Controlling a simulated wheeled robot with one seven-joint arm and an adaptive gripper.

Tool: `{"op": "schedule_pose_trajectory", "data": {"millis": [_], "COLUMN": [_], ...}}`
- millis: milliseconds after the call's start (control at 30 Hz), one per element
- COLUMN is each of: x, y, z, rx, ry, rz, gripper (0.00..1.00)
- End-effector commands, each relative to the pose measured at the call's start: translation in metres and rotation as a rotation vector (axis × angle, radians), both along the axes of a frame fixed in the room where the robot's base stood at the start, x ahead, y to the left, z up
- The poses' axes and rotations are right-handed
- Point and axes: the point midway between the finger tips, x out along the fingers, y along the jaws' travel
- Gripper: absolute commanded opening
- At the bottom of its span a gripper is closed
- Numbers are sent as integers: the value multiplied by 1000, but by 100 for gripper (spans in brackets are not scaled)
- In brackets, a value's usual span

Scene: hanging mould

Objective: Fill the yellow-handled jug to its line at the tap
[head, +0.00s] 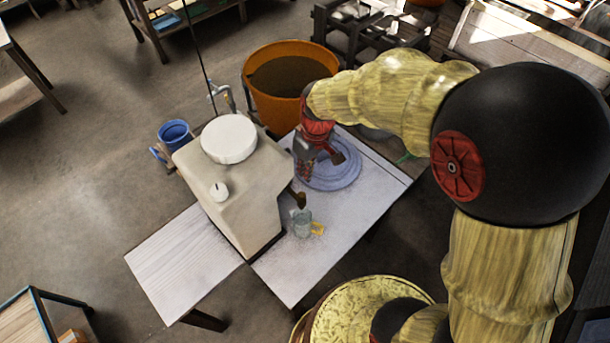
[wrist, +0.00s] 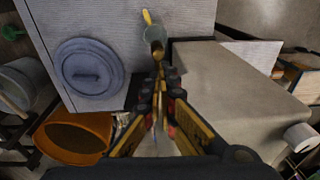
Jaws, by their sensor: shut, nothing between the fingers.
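The clear jug (head: 302,222) with its yellow handle (head: 318,229) stands upright on the pale table, under or close by the brass tap (head: 299,199) on the side of the beige tank (head: 243,192). In the wrist view the jug (wrist: 153,32) shows partly behind the tap (wrist: 157,49), its handle pointing away. My gripper (head: 305,177) is just behind the tap in the head view, shut and empty. In the wrist view its fingertips (wrist: 160,74) appear close to the tap; I cannot tell whether they touch it. The fill line and water level are too small to make out.
A blue-grey round lid (head: 345,178) lies on the table beside my gripper. An orange tub (head: 285,95) stands behind. A white lid (head: 229,138) and small white object (head: 219,191) sit on the tank. The table's front part (head: 290,275) is clear.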

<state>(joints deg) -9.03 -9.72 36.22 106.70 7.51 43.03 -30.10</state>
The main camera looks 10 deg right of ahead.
Motion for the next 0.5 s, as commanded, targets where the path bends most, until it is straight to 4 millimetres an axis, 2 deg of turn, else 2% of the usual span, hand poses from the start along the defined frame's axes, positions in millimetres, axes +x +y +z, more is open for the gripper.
{"op": "schedule_pose_trajectory", "data": {"millis": [300, 500], "x": [2, 4], "y": [6, 9], "z": [-62, -96], "rx": [-1, 0], "ry": [5, 4], "rz": [1, -1], "gripper": [0, 0]}}
